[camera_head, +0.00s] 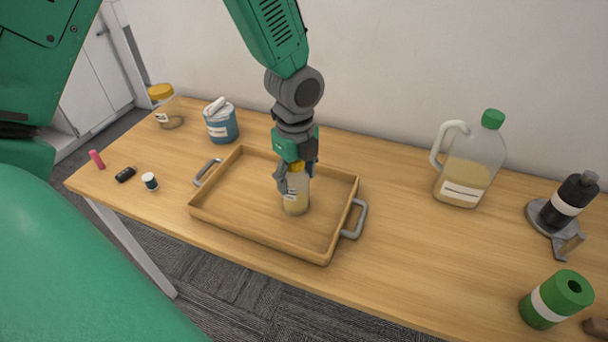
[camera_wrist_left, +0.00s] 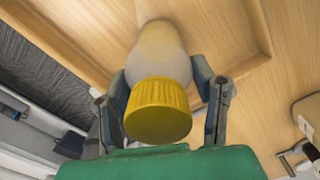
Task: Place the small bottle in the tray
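The small bottle (camera_head: 296,201) has a yellow cap and pale yellowish contents. It is upright inside the wooden tray (camera_head: 262,241), right of the tray's middle; I cannot tell whether its base rests on the tray floor. My left gripper (camera_head: 295,175) comes down from above and its fingers are closed around the bottle's upper part. In the left wrist view the bottle (camera_wrist_left: 163,52) sits between both finger pads (camera_wrist_left: 160,85), with its yellow cap towards the camera. The tray has a grey handle at each end. My right gripper is not in view.
Left of the tray are a yellow-lidded jar (camera_head: 166,107), a blue tub (camera_head: 221,123), a small dark-capped bottle (camera_head: 150,182), a black fob (camera_head: 125,174) and a pink item (camera_head: 97,159). Right are a green-capped jug (camera_head: 469,163), a black bottle (camera_head: 568,204) and a green canister (camera_head: 556,299).

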